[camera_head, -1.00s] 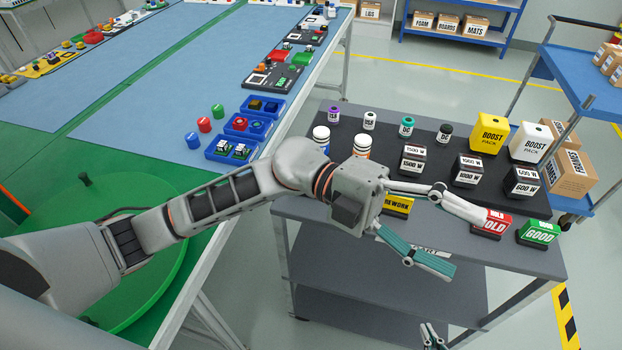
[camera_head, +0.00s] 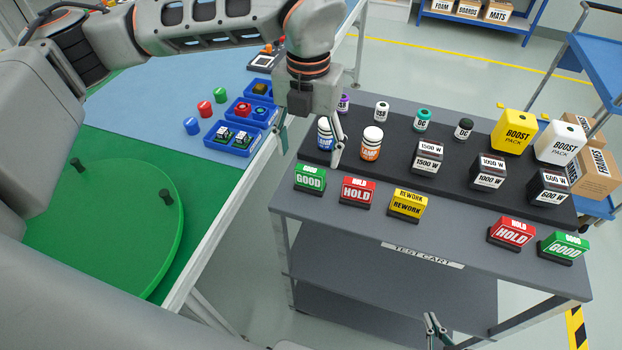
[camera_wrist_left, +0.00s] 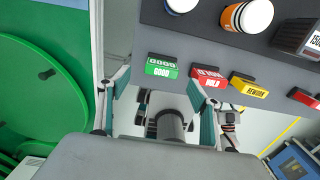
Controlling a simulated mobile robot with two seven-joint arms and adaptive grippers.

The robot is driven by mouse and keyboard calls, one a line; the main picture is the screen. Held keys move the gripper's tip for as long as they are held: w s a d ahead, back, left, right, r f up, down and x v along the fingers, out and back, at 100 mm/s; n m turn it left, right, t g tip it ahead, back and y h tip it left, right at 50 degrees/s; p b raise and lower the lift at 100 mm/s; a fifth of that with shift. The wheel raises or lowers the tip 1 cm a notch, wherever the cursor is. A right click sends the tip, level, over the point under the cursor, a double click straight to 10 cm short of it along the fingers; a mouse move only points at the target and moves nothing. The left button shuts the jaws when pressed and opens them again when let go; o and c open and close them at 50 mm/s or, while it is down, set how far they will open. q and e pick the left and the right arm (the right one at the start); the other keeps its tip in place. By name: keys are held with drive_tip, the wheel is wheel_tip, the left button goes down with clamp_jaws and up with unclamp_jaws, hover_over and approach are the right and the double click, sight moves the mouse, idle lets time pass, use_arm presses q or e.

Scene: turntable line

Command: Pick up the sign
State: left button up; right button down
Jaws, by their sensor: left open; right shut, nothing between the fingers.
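Several small block signs stand along the front edge of the cart: a green GOOD sign (camera_head: 310,179), a red HOLD sign (camera_head: 358,191), a yellow REWORK sign (camera_head: 407,205), and at the right another red HOLD (camera_head: 512,233) and green GOOD (camera_head: 563,247). My left gripper (camera_head: 311,150) is open and empty, above the left end of the cart over the left green GOOD sign. In the left wrist view that green sign (camera_wrist_left: 162,67) appears ahead, between the spread fingers, with the red HOLD sign (camera_wrist_left: 209,78) beside the right finger. My right gripper (camera_head: 434,326) is shut and empty, low before the cart.
Behind the signs a black mat holds white bottles (camera_head: 372,143), several black wattage blocks (camera_head: 428,158) and yellow and white boost packs (camera_head: 514,131). A green turntable (camera_head: 110,225) and blue bins (camera_head: 232,138) are on the left table. A gap separates table and cart.

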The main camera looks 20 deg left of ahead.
sight(310, 169)
use_arm(q)
wheel_tip(310, 169, down, 6)
drive_tip(key=shift+d+f, duration=0.15)
drive_tip(key=shift+f, duration=0.1)
drive_tip(key=c, duration=1.2)
